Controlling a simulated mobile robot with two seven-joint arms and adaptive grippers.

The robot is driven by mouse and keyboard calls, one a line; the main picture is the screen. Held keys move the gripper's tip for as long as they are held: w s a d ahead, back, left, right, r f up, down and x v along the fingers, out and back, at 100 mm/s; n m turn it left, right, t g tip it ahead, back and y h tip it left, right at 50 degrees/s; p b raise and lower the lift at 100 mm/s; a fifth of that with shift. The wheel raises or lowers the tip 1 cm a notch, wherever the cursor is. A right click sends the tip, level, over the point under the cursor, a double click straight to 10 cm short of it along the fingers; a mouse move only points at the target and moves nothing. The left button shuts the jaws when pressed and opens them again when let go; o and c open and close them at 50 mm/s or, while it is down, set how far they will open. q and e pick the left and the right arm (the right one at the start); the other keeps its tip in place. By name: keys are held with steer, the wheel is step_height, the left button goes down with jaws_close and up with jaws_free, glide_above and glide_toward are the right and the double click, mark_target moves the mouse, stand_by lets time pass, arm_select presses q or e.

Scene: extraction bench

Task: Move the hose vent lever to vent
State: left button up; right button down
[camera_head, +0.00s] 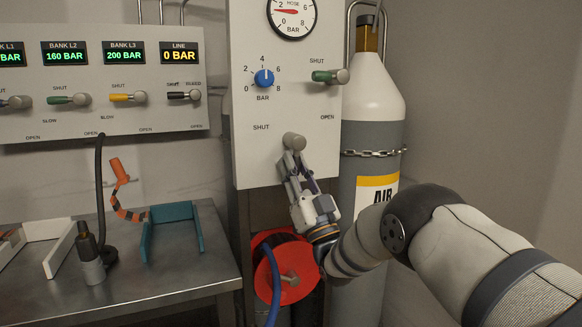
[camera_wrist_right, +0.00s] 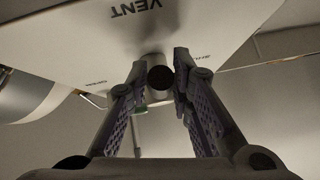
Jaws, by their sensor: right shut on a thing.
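The hose vent lever (camera_head: 293,141) is on the lower part of the white panel (camera_head: 255,165), right of a SHUT label. Its grey hub shows above my right gripper (camera_head: 294,168), which reaches up from below and hides the rest of the lever. In the right wrist view the lever's dark round end (camera_wrist_right: 160,77) sits between the fingertips of the gripper (camera_wrist_right: 162,78), which is shut on it. The VENT label appears upside down on the panel (camera_wrist_right: 205,32) in that view. I cannot tell the lever's exact angle. My left gripper is out of view.
Above are a blue BAR knob (camera_head: 264,78), a green-handled lever (camera_head: 328,76) and a HOSE gauge (camera_head: 291,14). A chained air cylinder (camera_head: 372,130) stands right. A red hose reel (camera_head: 290,272) is below. A bench (camera_head: 185,275) with teal holder (camera_head: 174,236) is left.

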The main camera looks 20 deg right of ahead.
steer(key=shift+d+f+n+g+y, duration=0.1)
steer(key=shift+d+n+g+y, duration=0.05)
steer(key=shift+n+y, duration=0.45)
steer(key=shift+d+n+g+y, duration=0.15)
steer(key=shift+n+y, duration=0.35)
steer(key=shift+y, duration=0.1)
steer(key=c, duration=1.4)
jaws_free()
steer(key=v, duration=1.2)
